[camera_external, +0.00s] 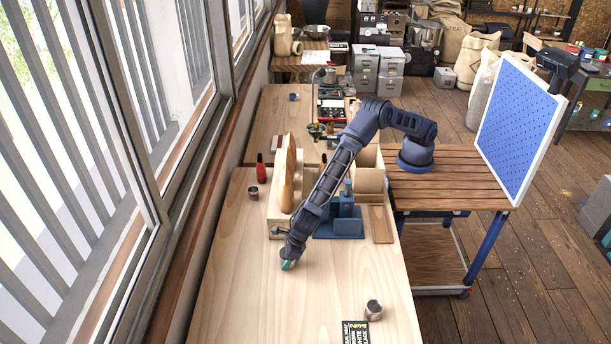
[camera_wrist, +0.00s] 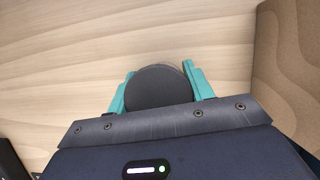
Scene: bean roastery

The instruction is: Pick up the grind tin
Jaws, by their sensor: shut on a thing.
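My gripper (camera_wrist: 158,75) has its two teal fingers on either side of a dark, round-topped thing, which looks like the grind tin (camera_wrist: 158,90). The fingers are shut on it. In the external view my gripper (camera_external: 287,265) is low over the pale wooden table (camera_external: 235,290), and the held thing is mostly hidden there. I cannot tell whether it touches the tabletop. Two other small tins show in the external view: one (camera_external: 374,310) near the front right and one (camera_external: 253,192) at the left.
A wooden stand (camera_external: 285,210) and a blue device (camera_external: 347,222) stand behind my gripper. A red bottle (camera_external: 261,170) is at the left and a black printed card (camera_external: 355,332) at the front. A brown wavy-grained surface (camera_wrist: 295,60) borders the wrist view's right. The front left tabletop is clear.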

